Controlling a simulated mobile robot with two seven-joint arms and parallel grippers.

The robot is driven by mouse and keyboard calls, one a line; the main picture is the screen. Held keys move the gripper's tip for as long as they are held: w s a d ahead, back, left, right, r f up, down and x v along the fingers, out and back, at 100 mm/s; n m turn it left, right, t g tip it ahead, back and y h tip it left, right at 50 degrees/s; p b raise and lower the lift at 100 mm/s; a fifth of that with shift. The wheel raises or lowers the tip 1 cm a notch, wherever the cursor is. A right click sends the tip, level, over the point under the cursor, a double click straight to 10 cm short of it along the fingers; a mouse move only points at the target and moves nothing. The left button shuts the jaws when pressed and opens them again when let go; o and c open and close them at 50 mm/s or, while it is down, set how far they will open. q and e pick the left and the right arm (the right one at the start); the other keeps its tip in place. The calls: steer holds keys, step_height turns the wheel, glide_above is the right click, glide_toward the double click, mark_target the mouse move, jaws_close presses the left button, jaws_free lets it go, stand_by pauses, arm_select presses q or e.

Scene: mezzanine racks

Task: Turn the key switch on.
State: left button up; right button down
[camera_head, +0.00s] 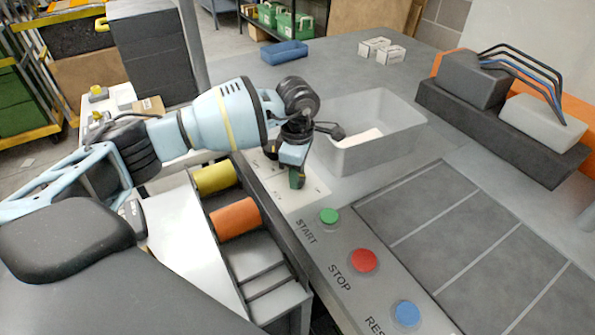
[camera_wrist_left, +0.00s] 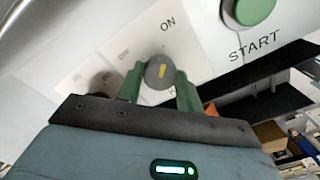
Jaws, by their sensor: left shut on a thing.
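The key switch (camera_wrist_left: 160,72) is a round grey knob with a yellow mark on a white plate, seen in the left wrist view. Its mark stands nearly upright in that picture, with the printed ON label (camera_wrist_left: 167,23) above it. My left gripper (camera_head: 297,180) reaches down onto the panel plate (camera_head: 312,193). Its green fingers (camera_wrist_left: 161,88) are on both sides of the knob, shut on it. In the head view the knob is hidden by the gripper. My right gripper is not in view.
Green START (camera_head: 329,215), red STOP (camera_head: 364,260) and blue (camera_head: 406,313) buttons line the panel nearby. A grey bin (camera_head: 385,150) stands just behind the gripper. A drawer with yellow (camera_head: 215,178) and orange (camera_head: 236,217) rolls lies below left.

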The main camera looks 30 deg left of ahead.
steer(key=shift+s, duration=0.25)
arm_select(q)
steer(key=o, duration=1)
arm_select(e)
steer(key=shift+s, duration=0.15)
arm_select(q)
step_height(320, 180, up, 7)
steer(key=shift+f, duration=0.2)
steer(key=shift+r, duration=0.55)
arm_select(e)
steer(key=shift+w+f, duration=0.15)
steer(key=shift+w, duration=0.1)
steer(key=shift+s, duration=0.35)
